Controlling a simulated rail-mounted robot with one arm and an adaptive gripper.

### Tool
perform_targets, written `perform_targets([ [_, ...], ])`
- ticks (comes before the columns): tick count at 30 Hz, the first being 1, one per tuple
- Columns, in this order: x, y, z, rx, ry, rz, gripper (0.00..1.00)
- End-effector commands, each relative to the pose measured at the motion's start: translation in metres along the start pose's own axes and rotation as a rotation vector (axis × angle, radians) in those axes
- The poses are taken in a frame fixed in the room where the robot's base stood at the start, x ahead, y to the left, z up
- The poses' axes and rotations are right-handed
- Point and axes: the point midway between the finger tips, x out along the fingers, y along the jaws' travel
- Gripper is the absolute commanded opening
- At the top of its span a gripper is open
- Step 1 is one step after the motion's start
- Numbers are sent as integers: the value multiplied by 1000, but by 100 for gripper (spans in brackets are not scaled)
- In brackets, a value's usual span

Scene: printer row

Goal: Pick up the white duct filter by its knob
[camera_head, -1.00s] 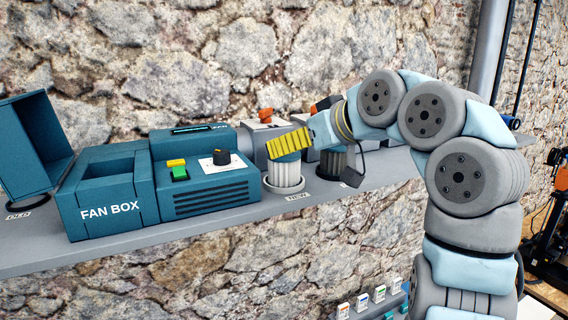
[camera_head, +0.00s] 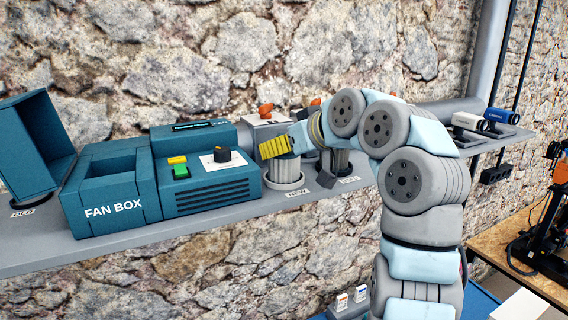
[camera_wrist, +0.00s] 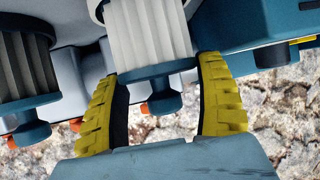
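The white duct filter (camera_head: 287,171) has white pleats and a teal cap. It stands upright in a round holder behind a NEW label on the shelf, its top partly hidden by my gripper (camera_head: 275,147). In the wrist view the white filter (camera_wrist: 148,35) is at top centre with its teal knob (camera_wrist: 160,97) pointing towards my gripper (camera_wrist: 163,115). My yellow-padded fingers are spread wide, one on each side of the knob, with visible gaps to it. A dark-pleated filter (camera_wrist: 27,70) with a similar teal knob is at the left of the wrist view.
The teal fan box (camera_head: 112,190) stands to the left on the shelf (camera_head: 150,237), its lid (camera_head: 40,145) open. A control unit (camera_head: 205,180) with green and yellow buttons is beside it. Orange knobs show behind the filters. A stone wall rises behind.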

Motion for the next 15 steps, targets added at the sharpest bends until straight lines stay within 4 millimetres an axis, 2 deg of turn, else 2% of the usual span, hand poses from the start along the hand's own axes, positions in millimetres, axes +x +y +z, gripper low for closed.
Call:
perform_targets([
  [1, 0, 0, 0, 0, 0, 0, 54],
  [3, 0, 0, 0, 0, 0, 0, 34],
  [4, 0, 0, 0, 0, 0, 0, 32],
  [15, -1, 0, -2, 0, 0, 0, 32],
])
